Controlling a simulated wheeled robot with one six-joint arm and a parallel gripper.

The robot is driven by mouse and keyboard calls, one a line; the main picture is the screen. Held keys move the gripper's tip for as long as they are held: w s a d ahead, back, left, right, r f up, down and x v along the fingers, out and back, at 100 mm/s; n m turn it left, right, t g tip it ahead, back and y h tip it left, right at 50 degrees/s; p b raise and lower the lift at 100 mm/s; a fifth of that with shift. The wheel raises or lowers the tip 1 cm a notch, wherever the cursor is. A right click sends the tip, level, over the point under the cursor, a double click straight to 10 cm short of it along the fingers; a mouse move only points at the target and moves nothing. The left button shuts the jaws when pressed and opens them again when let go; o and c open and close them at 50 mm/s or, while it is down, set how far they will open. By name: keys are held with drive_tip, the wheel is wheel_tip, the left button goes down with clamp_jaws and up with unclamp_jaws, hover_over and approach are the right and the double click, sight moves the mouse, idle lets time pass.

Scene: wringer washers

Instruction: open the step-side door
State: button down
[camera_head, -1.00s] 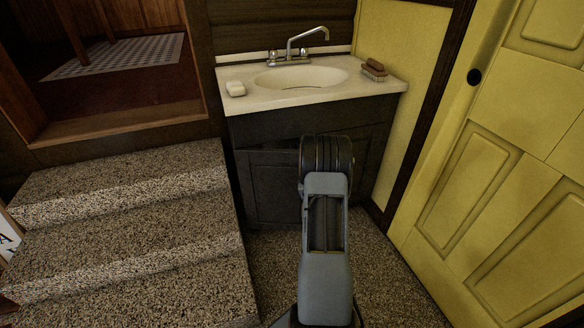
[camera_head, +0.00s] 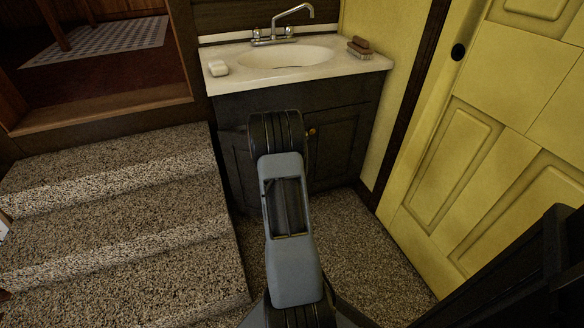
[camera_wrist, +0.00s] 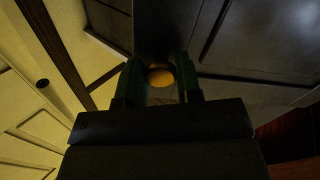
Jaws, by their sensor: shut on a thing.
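The dark sink cabinet (camera_head: 345,110) stands right of the carpeted steps. Its step-side door (camera_head: 236,165) is the left one, largely hidden behind my arm in the head view. I cannot tell clearly whether it stands ajar. In the wrist view a round brass-coloured knob (camera_wrist: 160,76) sits between the two fingers of my gripper (camera_wrist: 157,84), which is shut on it. Dark panelled wood (camera_wrist: 262,40) lies beyond the fingers. My arm hides the fingertips in the head view. Another knob (camera_head: 311,132) shows on the cabinet's right door, just right of my arm.
Speckled carpeted steps (camera_head: 120,235) rise close on the left. A white sink top (camera_head: 225,82) with soap (camera_head: 218,68) and a brush (camera_head: 361,46) covers the cabinet. A yellow panelled door (camera_head: 470,150) stands at right. Some carpeted floor (camera_head: 365,245) is clear between.

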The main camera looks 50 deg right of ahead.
drive_tip(key=c, duration=0.8)
unclamp_jaws()
drive_tip(key=shift+a, duration=0.15)
drive_tip(key=shift+p+v, duration=2.1)
drive_tip(key=shift+v, duration=4.7)
drive_tip(key=shift+s, duration=0.15)
